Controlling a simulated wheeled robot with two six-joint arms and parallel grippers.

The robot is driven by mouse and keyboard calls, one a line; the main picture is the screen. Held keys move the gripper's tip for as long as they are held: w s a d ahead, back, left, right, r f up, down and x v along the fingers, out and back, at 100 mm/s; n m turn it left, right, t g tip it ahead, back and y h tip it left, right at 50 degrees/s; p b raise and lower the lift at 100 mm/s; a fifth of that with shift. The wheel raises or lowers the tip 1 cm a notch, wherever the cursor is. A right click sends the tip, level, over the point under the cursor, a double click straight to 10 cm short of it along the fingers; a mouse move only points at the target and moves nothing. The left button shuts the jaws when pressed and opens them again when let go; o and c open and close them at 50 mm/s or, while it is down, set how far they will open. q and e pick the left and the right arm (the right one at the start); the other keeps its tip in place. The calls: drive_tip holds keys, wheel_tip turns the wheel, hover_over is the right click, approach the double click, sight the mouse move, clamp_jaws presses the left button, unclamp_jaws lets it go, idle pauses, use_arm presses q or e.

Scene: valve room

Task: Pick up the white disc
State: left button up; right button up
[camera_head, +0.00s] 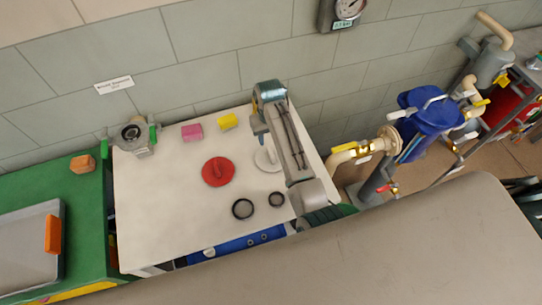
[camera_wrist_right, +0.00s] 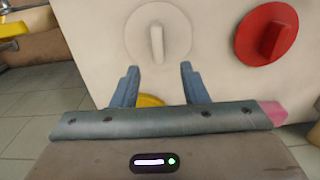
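The white disc (camera_head: 262,161), with a raised bar handle, lies flat on the white-topped table (camera_head: 165,235), partly hidden by my right arm in the head view. In the right wrist view the white disc (camera_wrist_right: 141,42) is ahead of the fingertips, with its handle upright in the picture. My right gripper (camera_head: 260,135) is open; in the wrist view its two blue fingers (camera_wrist_right: 157,70) are spread, with nothing held between them. The fingertips are short of the disc and seem not to touch it. My left gripper is not in view.
A red disc (camera_head: 218,171) lies to the left of the white one. Two black rings (camera_head: 243,208) lie near the front. A grey valve fitting (camera_head: 134,137) stands at the back left corner.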

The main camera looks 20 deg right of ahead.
sight(271, 152)
wheel_tip(271, 152, down, 3)
drive_tip(key=shift+r, duration=0.15)
drive_tip(key=shift+d+f+p, duration=0.1)
drive_tip(key=shift+f+p, duration=0.2)
drive_tip(key=shift+p, duration=0.25)
wheel_tip(271, 152, down, 4)
drive_tip(key=shift+s+d+r+p, duration=0.15)
drive_tip(key=shift+r+p, duration=0.1)
drive_tip(key=shift+p, duration=0.5)
drive_tip(key=shift+f, duration=0.5)
clamp_jaws()
drive_tip(key=shift+r, duration=0.1)
